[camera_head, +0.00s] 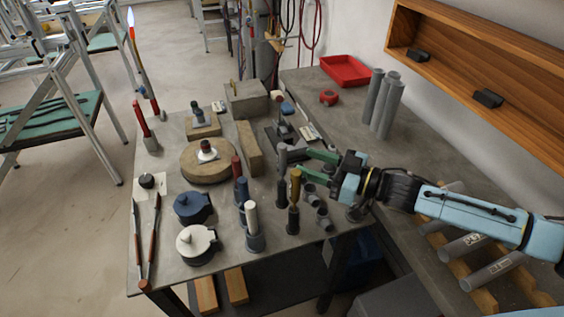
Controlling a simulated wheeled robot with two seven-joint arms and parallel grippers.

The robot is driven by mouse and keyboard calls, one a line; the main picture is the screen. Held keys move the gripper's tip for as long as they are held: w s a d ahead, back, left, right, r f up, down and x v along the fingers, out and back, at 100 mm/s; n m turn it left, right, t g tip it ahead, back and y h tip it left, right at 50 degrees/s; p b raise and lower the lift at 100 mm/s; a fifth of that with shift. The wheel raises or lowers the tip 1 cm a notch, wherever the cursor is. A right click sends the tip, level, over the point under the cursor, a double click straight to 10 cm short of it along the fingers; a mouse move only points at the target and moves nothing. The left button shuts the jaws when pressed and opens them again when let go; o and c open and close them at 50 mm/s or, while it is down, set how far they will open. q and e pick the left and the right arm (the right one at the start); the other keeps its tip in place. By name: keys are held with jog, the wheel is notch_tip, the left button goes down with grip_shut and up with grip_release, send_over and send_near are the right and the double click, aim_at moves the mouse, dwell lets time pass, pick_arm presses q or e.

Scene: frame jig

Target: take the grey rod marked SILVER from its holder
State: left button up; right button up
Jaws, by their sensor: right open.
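A grey rod (282,157) stands upright in a dark holder (281,190) on the metal table. No SILVER marking is legible at this size. A gold rod (295,184) stands in a holder just to its lower right. A dark red rod (236,167), a blue rod (242,190) and a white rod (251,216) stand to the left in holders. My right gripper (307,162) reaches in from the right. Its green fingers are apart and empty, pointing left toward the grey rod, with a small gap between tips and rod. My left gripper is out of view.
A blue lidded pot (192,207) and a white one (197,243) stand at the front left. Grey pipe fittings (323,218) sit below my right gripper. Tall grey tubes (388,108) stand behind.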

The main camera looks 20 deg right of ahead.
jog(key=x, duration=0.5)
jog(key=shift+w+f, duration=0.2)
jog(key=shift+w, duration=0.05)
grip_shut()
notch_tip(320, 180, up, 10)
dwell(0.7)
